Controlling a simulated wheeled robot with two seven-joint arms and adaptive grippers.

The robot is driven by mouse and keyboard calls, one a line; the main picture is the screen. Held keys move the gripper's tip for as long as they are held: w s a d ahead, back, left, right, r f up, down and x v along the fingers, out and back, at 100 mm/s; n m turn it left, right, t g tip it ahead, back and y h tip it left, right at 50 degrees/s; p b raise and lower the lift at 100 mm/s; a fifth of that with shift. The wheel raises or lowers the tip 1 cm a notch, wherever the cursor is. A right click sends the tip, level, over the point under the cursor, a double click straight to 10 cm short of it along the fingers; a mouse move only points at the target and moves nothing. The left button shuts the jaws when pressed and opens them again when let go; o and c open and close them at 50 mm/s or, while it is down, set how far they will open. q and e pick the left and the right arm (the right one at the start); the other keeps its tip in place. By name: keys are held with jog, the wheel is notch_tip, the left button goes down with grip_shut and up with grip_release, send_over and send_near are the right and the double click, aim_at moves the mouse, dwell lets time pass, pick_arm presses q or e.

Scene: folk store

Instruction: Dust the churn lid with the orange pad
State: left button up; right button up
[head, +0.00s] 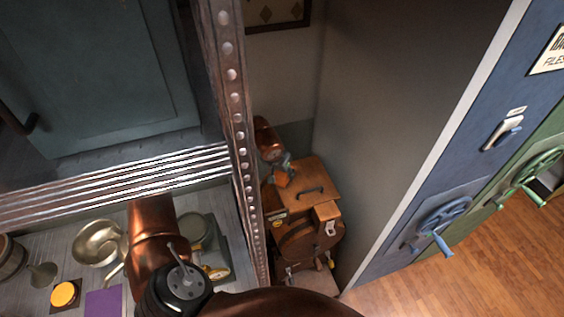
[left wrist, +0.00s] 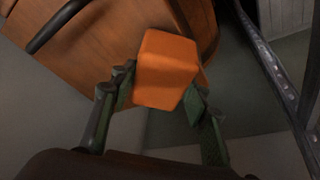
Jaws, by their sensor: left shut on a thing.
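The wooden churn (head: 299,243) stands in the corner beyond the metal post. Its flat brown lid (head: 318,199) has a dark bar handle (head: 312,190). My left gripper (head: 284,171) is at the lid's far left edge, shut on the orange pad (head: 282,180). In the left wrist view the orange pad (left wrist: 165,72) sits between the green fingers (left wrist: 160,98), in front of the lid (left wrist: 108,42), with the handle (left wrist: 55,26) at upper left. I cannot tell whether the pad touches the lid. My right gripper is not in view.
A riveted metal post (head: 238,130) stands just left of the churn. A grey wall (head: 385,110) and blue cabinet (head: 440,190) with a handwheel (head: 436,225) are to the right. A shelf at lower left holds a brass bowl (head: 98,243) and other items.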

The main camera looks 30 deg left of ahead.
pick_arm(q)
notch_tip(320, 180, up, 2)
jog(key=shift+w, duration=0.15)
notch_tip(320, 180, up, 2)
jog(key=shift+w+r+p, duration=0.1)
jog(key=shift+p, duration=0.65)
jog(key=shift+r+p, duration=0.75)
jog(key=shift+r, duration=0.8)
